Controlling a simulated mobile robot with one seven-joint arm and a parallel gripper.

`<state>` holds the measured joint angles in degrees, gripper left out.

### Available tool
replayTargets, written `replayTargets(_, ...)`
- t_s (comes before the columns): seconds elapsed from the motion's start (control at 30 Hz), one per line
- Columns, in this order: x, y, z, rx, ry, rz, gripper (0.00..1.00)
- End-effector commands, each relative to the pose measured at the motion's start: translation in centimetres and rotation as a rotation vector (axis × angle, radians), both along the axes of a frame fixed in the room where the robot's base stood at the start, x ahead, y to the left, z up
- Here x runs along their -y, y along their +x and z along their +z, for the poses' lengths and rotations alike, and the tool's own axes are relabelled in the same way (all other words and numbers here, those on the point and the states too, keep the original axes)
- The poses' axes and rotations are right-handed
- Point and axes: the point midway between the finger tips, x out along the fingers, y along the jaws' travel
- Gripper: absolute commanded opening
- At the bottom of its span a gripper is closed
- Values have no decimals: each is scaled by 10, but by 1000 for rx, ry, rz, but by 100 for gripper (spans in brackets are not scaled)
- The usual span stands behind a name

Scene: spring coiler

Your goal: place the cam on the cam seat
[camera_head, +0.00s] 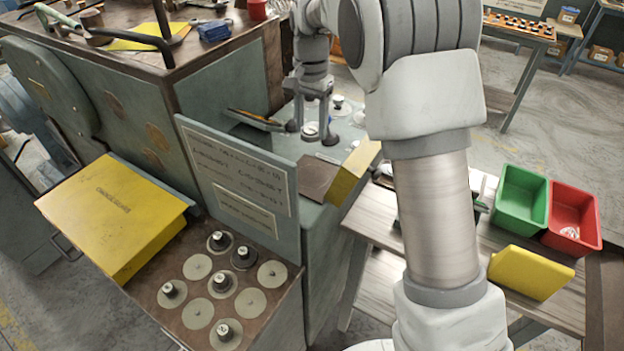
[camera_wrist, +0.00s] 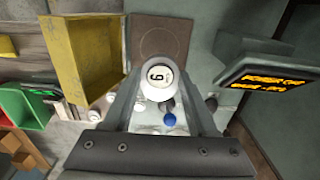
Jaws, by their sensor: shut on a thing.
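My gripper (camera_head: 311,131) is over the machine's pale green-grey top, left of my arm in the head view. In the wrist view, my gripper (camera_wrist: 158,85) is shut on a white round knob (camera_wrist: 157,76) marked 6 or 9, probably the cam's. The rest of the held cam is hidden below. A brown square plate (camera_wrist: 165,38) with a faint ring lies just beyond the held piece, apart from it; a brown plate also shows in the head view (camera_head: 317,178). I cannot tell for certain which part is the cam seat.
A tilted display (camera_wrist: 263,80) with orange text stands to the right in the wrist view, and a yellow guard (camera_wrist: 83,55) to the left. Small knobbed parts (camera_head: 338,101) and a blue knob (camera_wrist: 169,119) are near my gripper. A brown rack (camera_head: 260,325) holds several knobbed discs.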

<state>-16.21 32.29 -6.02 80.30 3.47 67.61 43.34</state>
Motion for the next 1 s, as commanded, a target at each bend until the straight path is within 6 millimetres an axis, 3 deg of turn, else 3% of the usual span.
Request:
replayTargets(0.03,0,0,-14,-1,0,0,0)
replayTargets(0.27,0,-1,-36,-1,1,0,0)
replayTargets(0.5,0,-1,-78,-2,0,0,0)
replayTargets(1.0,0,-1,-130,1,1,0,0)
